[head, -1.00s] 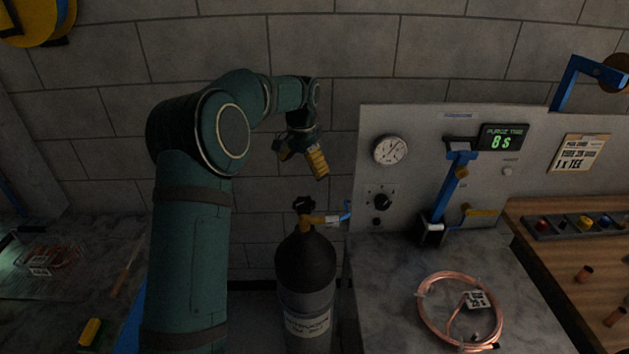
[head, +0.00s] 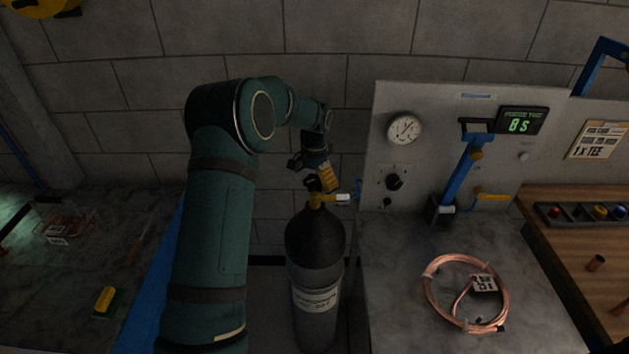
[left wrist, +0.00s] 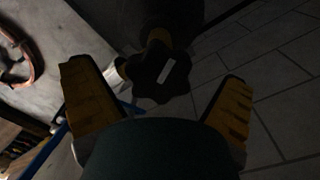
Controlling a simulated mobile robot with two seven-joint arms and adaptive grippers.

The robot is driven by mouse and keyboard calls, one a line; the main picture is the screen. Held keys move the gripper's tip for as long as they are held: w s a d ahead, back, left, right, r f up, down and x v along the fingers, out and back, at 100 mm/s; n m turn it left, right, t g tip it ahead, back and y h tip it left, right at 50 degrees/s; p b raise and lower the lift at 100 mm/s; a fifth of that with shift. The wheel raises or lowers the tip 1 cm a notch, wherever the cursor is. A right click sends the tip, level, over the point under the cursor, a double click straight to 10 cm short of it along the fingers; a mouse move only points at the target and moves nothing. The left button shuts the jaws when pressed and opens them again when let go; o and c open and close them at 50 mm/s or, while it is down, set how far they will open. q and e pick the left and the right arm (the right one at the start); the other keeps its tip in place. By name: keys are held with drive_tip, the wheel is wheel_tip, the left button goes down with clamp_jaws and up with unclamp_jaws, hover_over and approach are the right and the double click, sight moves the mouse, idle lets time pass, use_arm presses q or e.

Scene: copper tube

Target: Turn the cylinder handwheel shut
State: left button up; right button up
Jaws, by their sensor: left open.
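The dark cylinder (head: 314,240) stands upright against the wall, left of the panel. Its black lobed handwheel (head: 312,184) sits on top of a yellow valve (head: 317,200), partly hidden by my gripper. In the left wrist view the handwheel (left wrist: 161,74) with a pale mark shows between and beyond the yellow fingers. My left gripper (head: 318,180) points down at the handwheel, just above it. It is open, one finger (left wrist: 88,95) on each side; contact cannot be told. My right gripper is in neither view.
The grey panel with a gauge (head: 404,129), a knob (head: 394,182) and a blue lever (head: 464,172) stands close to the right of the cylinder. A copper coil (head: 430,290) lies on the bench. A hose fitting (head: 343,198) runs from the valve towards the panel.

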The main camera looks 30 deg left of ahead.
use_arm(q)
drive_tip(key=shift+s+f, duration=0.1)
drive_tip(key=shift+f, duration=0.15)
drive_tip(key=c, duration=1.2)
